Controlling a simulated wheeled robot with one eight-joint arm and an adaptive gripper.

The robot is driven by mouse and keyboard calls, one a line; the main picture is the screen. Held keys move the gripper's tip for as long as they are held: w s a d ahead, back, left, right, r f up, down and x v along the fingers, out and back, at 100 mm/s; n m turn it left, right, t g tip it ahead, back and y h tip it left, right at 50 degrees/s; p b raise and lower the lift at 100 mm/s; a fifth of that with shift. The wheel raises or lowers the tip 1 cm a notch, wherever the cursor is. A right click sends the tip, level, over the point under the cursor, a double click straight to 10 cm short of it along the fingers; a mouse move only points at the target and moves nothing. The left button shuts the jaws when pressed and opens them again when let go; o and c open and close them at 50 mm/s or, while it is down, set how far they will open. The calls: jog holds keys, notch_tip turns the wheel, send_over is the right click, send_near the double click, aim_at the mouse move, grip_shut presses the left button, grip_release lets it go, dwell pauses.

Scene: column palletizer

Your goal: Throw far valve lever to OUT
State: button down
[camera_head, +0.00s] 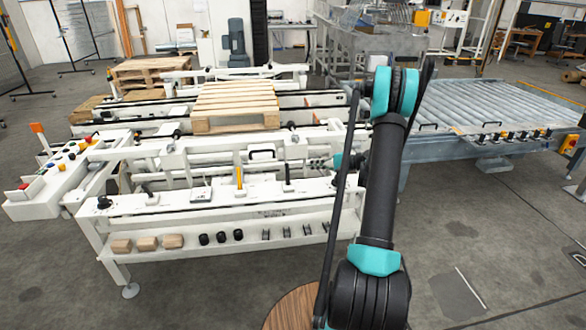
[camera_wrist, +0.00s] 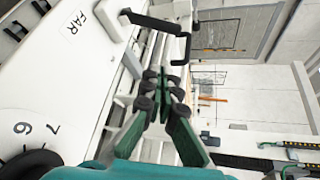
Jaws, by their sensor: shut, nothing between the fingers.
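In the wrist view a white panel carries a "FAR" label (camera_wrist: 76,22). A black lever-like bar (camera_wrist: 148,20) sticks out beside the label. My gripper (camera_wrist: 164,76) is shut and empty, its green fingers together below the bar in the picture, apparently apart from it. In the head view my gripper (camera_head: 314,162) is low over the white machine, partly hidden by my arm. A small dark upright lever (camera_head: 287,172) and a yellow one (camera_head: 239,178) stand on the machine's front rail. I cannot tell which head-view lever matches the "FAR" label; no OUT mark is readable.
A black bracket handle (camera_wrist: 186,48) is close beyond my fingertips. A numbered dial (camera_wrist: 30,165) is at lower left. A wooden pallet (camera_head: 235,100) lies on the machine. A roller conveyor (camera_head: 480,105) stands at right. The front shelf (camera_head: 190,250) holds small blocks. Floor in front is mostly clear.

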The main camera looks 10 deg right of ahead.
aim_at(287, 174)
jog(key=shift+w+d+f+y, duration=0.4)
jog(key=shift+d+f, duration=0.1)
jog(key=shift+d, duration=0.2)
jog(key=shift+a, duration=0.15)
jog(key=x, duration=0.3)
jog(key=s+x, duration=0.1)
jog(key=x, duration=0.2)
jog(key=a+r+x, duration=0.1)
jog(key=x, duration=0.1)
jog(key=shift+a+f, duration=0.15)
jog(key=shift+a, duration=0.2)
jog(key=shift+s+a+r, duration=0.25)
jog(key=shift+s+r, duration=0.05)
jog(key=shift+s, duration=0.45)
